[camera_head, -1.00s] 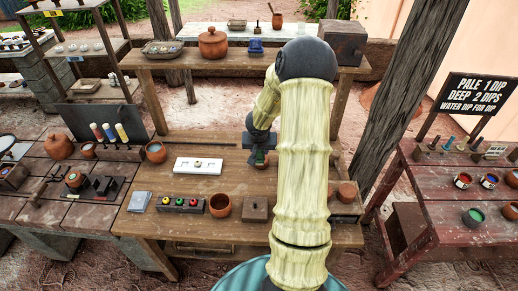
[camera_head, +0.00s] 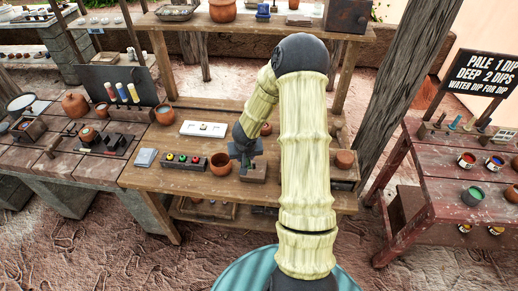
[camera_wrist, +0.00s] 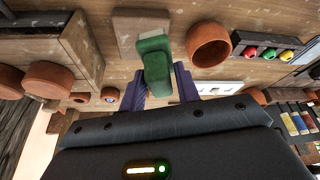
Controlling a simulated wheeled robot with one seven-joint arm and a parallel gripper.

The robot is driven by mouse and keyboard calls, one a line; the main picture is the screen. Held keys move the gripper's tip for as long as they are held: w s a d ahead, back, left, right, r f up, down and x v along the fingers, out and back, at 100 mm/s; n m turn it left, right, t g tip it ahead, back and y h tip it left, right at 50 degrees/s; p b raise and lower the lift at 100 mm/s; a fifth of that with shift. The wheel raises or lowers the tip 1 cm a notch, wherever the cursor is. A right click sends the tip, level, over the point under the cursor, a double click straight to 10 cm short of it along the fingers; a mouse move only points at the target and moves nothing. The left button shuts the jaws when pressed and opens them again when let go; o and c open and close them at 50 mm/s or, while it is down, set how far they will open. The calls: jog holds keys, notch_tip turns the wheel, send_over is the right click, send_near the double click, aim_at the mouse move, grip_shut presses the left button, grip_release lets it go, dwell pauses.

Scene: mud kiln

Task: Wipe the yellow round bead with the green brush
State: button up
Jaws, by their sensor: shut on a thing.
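My gripper (camera_wrist: 158,78) is shut on the green brush (camera_wrist: 153,60), which stands out between the jaws in the wrist view. In the head view my gripper (camera_head: 246,152) is above the front part of the middle table, over a flat wooden block (camera_head: 253,174). The block also shows behind the brush in the wrist view (camera_wrist: 128,28); I cannot tell whether they touch. A white tray (camera_head: 190,128) lies behind and left of my gripper, with a small bead-like thing in its middle, too small to tell its colour surely. The tray is partly hidden in the wrist view (camera_wrist: 215,88).
A dark rack (camera_head: 183,162) with green, yellow and red round tops stands left of a clay bowl (camera_head: 220,164). A grey slab (camera_head: 145,157) is at the left. A clay pot (camera_head: 345,159) is at the right, beyond my arm. A shelf post (camera_head: 157,62) rises behind.

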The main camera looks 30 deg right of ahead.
jog(key=a+f+n+b, duration=0.2)
jog(key=a+f, duration=0.2)
jog(key=a, duration=0.2)
jog(key=a+f+n+y+b, duration=0.1)
jog(key=a+f+b, duration=0.1)
jog(key=a+f, duration=0.2)
jog(key=a, duration=0.3)
jog(key=shift+s+a+f+n+y, duration=0.2)
jog(key=shift+s+f+n+y, duration=0.1)
jog(key=shift+s+n, duration=0.1)
